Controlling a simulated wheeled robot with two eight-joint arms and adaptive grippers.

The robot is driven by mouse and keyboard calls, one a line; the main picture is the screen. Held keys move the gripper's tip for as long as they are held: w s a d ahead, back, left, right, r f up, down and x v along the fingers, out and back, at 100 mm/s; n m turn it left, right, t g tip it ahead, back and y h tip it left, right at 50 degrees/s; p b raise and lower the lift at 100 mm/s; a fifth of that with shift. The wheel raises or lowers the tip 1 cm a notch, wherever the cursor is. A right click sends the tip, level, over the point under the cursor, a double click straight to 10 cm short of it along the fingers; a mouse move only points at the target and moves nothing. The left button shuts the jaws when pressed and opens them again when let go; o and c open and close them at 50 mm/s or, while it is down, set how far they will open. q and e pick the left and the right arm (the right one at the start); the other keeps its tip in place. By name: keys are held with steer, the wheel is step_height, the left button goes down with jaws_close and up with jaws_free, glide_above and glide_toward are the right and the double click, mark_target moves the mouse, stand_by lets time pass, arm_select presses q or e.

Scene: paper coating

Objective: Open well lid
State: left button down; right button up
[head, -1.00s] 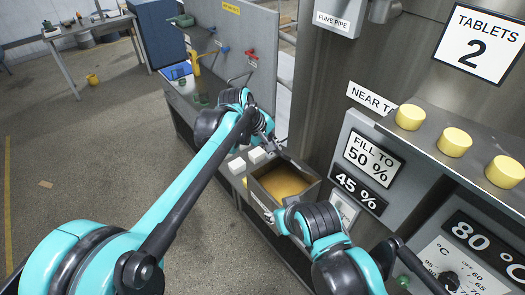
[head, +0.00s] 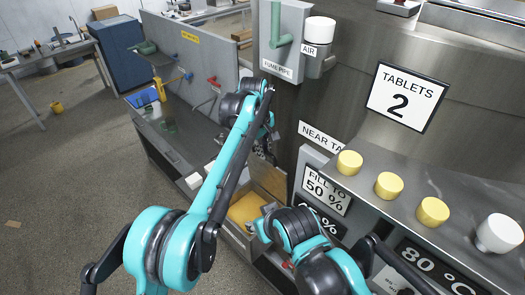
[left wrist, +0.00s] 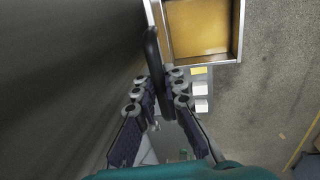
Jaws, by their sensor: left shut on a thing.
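The open well (head: 228,228) is a metal box with amber content (head: 247,208) in the head view. It shows at the top of the left wrist view (left wrist: 240,28). The lid (head: 268,180) appears as a tilted panel at its far right side, partly behind my left arm. My left gripper (left wrist: 160,88) is shut on a dark curved handle (left wrist: 153,50) beside the well, apparently the lid's. In the head view this gripper (head: 268,154) is small and partly hidden. My right arm stands just right of the well; its fingers do not show.
White blocks (head: 194,180) lie left of the well. The tall steel machine wall (head: 345,85) rises close behind it. A shelf with yellow tablets (head: 389,185) and a white pot (head: 498,234) juts out at the right.

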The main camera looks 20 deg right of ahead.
arm_select(q)
steer(key=shift+d, duration=0.1)
stand_by(0.3)
steer(key=c, duration=1.6)
jaws_free()
steer(key=shift+d, duration=0.1)
steer(key=shift+r, duration=0.4)
steer(key=r, duration=0.3)
steer(key=a+r, duration=0.1)
steer(key=r, duration=0.7)
steer(key=shift+s+a, duration=0.35)
steer(key=shift+a, duration=0.05)
steer(key=shift+a+f, duration=0.1)
